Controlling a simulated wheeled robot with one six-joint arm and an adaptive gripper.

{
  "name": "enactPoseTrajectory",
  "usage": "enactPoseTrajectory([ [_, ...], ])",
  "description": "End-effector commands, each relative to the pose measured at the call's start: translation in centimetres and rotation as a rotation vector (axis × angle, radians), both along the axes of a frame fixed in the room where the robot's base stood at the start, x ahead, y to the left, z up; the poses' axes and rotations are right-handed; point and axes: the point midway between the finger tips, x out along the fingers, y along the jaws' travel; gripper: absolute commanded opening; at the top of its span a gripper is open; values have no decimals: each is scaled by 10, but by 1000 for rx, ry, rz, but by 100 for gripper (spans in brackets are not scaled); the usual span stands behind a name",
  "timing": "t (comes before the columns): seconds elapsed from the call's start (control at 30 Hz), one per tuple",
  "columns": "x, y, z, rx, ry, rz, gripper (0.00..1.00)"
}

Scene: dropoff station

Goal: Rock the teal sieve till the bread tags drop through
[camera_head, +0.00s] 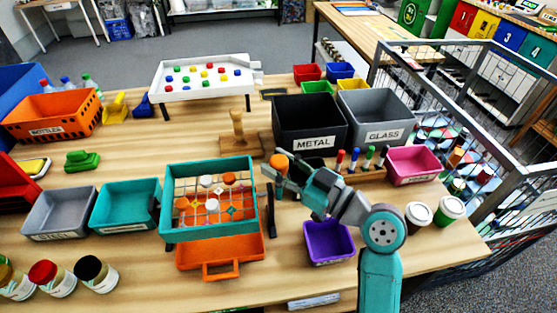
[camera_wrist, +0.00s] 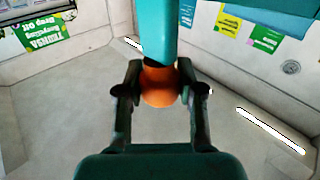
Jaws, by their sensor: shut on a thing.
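The teal sieve (camera_head: 165,212) stands left of my gripper, an open frame with a wire mesh floor. Several orange and white pieces lie on the mesh, among them a white round one (camera_head: 206,181) and an orange round one (camera_head: 229,178). I cannot tell surely which are bread tags. An orange tray (camera_head: 218,254) with a front handle sits under the sieve. My gripper (camera_head: 273,170) is shut on an orange knob (camera_head: 280,160) at the sieve's right side. In the wrist view the knob (camera_wrist: 159,92) sits between my fingers (camera_wrist: 158,85), against a teal bar (camera_wrist: 159,30).
A grey bin (camera_head: 60,213) and a teal bin (camera_head: 125,204) stand left of the sieve. A purple bin (camera_head: 328,241) is right of it. Black METAL (camera_head: 309,122) and grey GLASS (camera_head: 376,116) bins stand behind. Jars (camera_head: 96,273) line the front left.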

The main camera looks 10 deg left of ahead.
Motion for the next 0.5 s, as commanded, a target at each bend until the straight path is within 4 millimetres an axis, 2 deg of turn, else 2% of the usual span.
enactPoseTrajectory([
  [0.23,-12,-4,-4,35,-113,-1,0],
  [0.5,-26,-7,-8,34,-115,0,0],
])
